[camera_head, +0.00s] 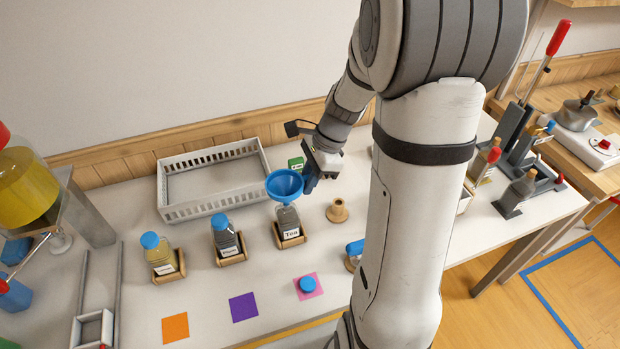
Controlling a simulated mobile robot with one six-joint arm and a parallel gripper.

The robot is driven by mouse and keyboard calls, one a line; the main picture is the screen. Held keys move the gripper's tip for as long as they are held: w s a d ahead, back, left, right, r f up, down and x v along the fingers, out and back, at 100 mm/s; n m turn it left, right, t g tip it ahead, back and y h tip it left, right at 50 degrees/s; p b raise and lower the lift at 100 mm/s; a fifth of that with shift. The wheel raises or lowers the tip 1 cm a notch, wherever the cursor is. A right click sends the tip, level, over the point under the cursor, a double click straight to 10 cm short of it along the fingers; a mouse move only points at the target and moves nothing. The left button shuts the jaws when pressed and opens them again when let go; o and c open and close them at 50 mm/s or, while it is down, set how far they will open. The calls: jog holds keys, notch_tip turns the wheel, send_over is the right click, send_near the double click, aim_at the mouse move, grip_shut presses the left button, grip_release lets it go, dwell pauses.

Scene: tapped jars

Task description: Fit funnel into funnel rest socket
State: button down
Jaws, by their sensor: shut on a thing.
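The blue funnel (285,183) is at the mouth of the open bottle labelled Tea (288,219). I cannot tell whether its stem is inside the neck. My gripper (307,181) is at the funnel's right side, shut on it; the fingers are partly hidden by the wrist and dark in the picture. A round wooden piece with a raised, narrower top (337,211), which looks like the funnel rest socket, stands on the table to the right of the Tea bottle. Nothing sits in it.
Two blue-capped bottles (159,254) (225,236) stand in wooden holders to the left. A white slatted basket (212,181) and a green box (296,163) are behind. A blue cap (307,284) lies on a pink square. My arm hides the table's right part.

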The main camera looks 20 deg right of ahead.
jog(key=c, duration=1.9)
grip_release()
grip_shut()
jog(key=shift+r+p, duration=0.45)
jog(key=shift+r+p, duration=0.75)
jog(key=shift+r, duration=0.1)
jog(key=shift+r, duration=0.1)
notch_tip(320, 180, up, 6)
jog(key=p, duration=0.5)
jog(key=shift+r+p, duration=0.1)
jog(key=shift+p, duration=0.25)
